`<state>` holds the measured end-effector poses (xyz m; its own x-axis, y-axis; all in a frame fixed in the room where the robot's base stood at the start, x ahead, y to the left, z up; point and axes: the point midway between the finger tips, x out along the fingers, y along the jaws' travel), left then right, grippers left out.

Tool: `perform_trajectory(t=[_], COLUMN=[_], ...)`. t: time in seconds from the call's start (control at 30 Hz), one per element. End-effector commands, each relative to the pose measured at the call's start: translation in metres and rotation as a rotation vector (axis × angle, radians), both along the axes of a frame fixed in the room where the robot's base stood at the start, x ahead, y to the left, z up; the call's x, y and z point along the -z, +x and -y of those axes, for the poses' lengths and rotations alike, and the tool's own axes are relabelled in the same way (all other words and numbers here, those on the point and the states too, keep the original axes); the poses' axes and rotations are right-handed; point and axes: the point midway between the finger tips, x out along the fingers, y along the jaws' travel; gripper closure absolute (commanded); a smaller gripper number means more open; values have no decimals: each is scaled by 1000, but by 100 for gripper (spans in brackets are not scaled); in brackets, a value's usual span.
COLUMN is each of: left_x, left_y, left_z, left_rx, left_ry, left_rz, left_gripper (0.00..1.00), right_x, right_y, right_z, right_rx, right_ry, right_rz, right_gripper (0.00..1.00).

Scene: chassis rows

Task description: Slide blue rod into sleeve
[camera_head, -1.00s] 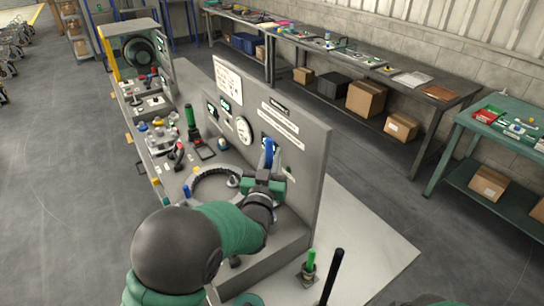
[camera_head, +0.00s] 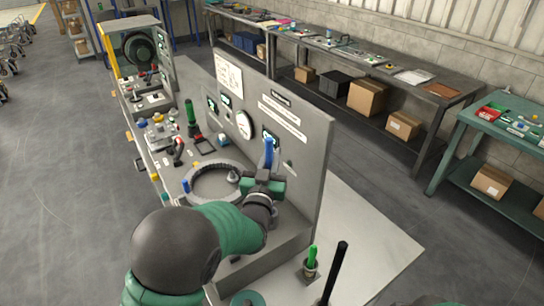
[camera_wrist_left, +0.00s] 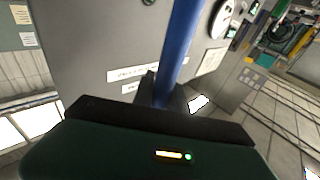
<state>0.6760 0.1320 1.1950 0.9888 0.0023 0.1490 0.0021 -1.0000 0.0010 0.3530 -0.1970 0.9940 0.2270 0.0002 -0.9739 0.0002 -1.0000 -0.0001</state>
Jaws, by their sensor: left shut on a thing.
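A blue rod (camera_head: 268,153) stands nearly upright in my left gripper (camera_head: 265,181), in front of the grey panel. In the left wrist view the blue rod (camera_wrist_left: 177,50) rises from between the dark fingers of my left gripper (camera_wrist_left: 163,97), which are shut on it. The rod's lower end is hidden by the gripper. A green rod (camera_head: 311,256) stands in a small dark holder (camera_head: 309,270) on the pale floor plate. I cannot tell for sure which part is the sleeve. My right gripper is not in view.
A grey ring (camera_head: 190,190) lies on the console left of my gripper. The upright grey panel (camera_head: 305,160) with gauge (camera_head: 243,125) stands close behind it. A black rod (camera_head: 335,272) rises at the front. Benches (camera_head: 340,60) line the wall.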

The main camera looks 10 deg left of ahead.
Motion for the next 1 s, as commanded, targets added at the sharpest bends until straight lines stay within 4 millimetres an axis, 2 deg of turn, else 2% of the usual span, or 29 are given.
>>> perform_trajectory(t=[0.43,0.47,0.63,1.0], left_x=[5,5,5,8], left_y=[0,0,0,1], left_z=[-1,-1,-1,-1], left_rx=[0,0,0,0], left_ry=[0,0,0,0], left_rz=[2,1,1,-2], left_gripper=[100,78,57,57], right_x=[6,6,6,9], right_y=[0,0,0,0], right_z=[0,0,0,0], right_rx=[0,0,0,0], right_ry=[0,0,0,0], right_rz=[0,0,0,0], right_gripper=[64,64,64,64])
